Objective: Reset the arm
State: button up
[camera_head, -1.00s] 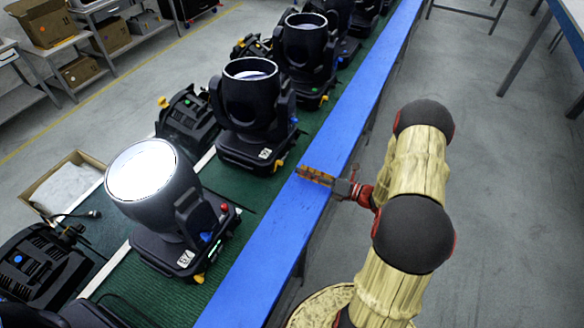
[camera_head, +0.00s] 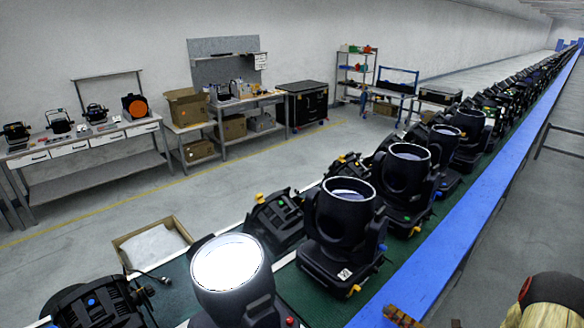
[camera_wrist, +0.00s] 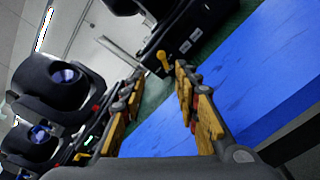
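My gripper (camera_head: 402,316) shows at the bottom edge of the head view, over the blue edge strip (camera_head: 455,235) of the conveyor. Part of my arm (camera_head: 548,300) shows at the bottom right corner; the rest is out of frame. In the wrist view my gripper's two yellow fingers (camera_wrist: 158,108) stand apart with nothing between them. The blue strip (camera_wrist: 225,95) lies under the fingers.
Workbenches (camera_head: 95,150) line the wall.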

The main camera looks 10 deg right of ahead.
jog(key=s+a+r+n+g+b, duration=0.1)
jog(key=s+a+r+n+g, duration=0.25)
jog(key=a+n, duration=0.35)
jog(key=s+a+r+n+g+b, duration=0.2)
jog(key=a+r+n+g, duration=0.25)
jog(key=a+n, duration=0.2)
jog(key=s+a+r+n+g+b, duration=0.1)
jog(key=s+a+r+n+g, duration=0.15)
jog(key=a+n+g, duration=0.35)
jog(key=s+r+n+t+h+b, duration=0.2)
jog(key=s+n+h, duration=0.3)
jog(key=n, duration=0.4)
jog(key=s+a+r+n+t+h+b, duration=0.1)
jog(key=s+r+n+t+h+b, duration=0.1)
jog(key=s+r+n+h, duration=0.3)
jog(key=s+n+b, duration=0.1)
jog(key=s+n, duration=0.1)
jog(key=n, duration=0.2)
jog(key=shift+s+a+r, duration=0.2)
jog(key=shift+s+r, duration=0.05)
jog(key=shift+s, duration=0.05)
jog(key=shift+d+r+n+t, duration=0.1)
jog(key=shift+r+n+t, duration=0.1)
jog(key=shift+n+t, duration=0.15)
jog(key=shift+s+r, duration=0.1)
jog(key=shift+r, duration=0.05)
jog(key=c, duration=0.3)
jog(key=shift+d, duration=0.1)
jog(key=shift+c, duration=1.1)
